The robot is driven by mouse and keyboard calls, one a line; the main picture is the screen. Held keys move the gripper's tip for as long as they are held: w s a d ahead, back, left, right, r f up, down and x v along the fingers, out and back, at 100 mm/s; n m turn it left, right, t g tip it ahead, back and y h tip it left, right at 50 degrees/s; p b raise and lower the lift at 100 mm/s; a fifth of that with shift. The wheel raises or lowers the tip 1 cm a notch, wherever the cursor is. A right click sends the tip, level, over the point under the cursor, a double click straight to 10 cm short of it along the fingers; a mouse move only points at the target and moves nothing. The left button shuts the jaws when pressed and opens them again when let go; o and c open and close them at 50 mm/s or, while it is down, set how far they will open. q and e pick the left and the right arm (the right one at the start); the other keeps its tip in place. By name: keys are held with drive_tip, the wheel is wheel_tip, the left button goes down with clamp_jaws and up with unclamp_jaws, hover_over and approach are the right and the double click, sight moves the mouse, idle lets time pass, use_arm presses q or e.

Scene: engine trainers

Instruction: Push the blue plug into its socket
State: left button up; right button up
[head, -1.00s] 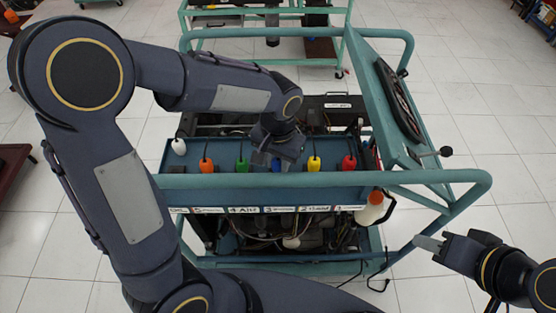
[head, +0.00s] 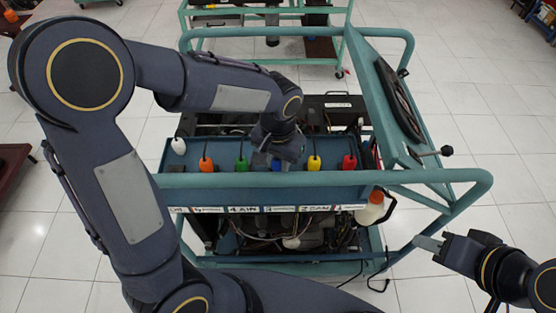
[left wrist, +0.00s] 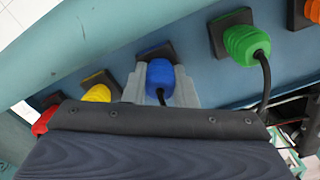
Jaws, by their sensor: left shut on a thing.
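The blue plug (left wrist: 160,78) shows in the left wrist view between the grey fingers of my left gripper (left wrist: 157,86). Its tip points at a dark square socket (left wrist: 158,51) on the blue panel; whether it is fully seated cannot be told. In the head view my left gripper (head: 276,163) is at the panel between the green and yellow plugs. Only a little of the blue plug (head: 276,165) shows there, with my gripper over it. My right gripper (head: 428,243) is at the lower right, away from the panel; its finger gap cannot be made out.
Green (head: 241,164), orange (head: 207,165), yellow (head: 314,163) and red (head: 349,162) plugs sit along the same panel, with a white one (head: 178,146) at the left end. A teal rail (head: 320,180) runs in front. A white bottle (head: 370,208) hangs at the right.

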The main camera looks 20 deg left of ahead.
use_arm(q)
drive_tip(key=shift+f, duration=0.1)
drive_tip(key=o, duration=1.1)
drive_tip(key=shift+c, duration=0.2)
drive_tip(key=shift+r+p, duration=2.85)
drive_tip(key=shift+r, duration=0.7)
clamp_jaws()
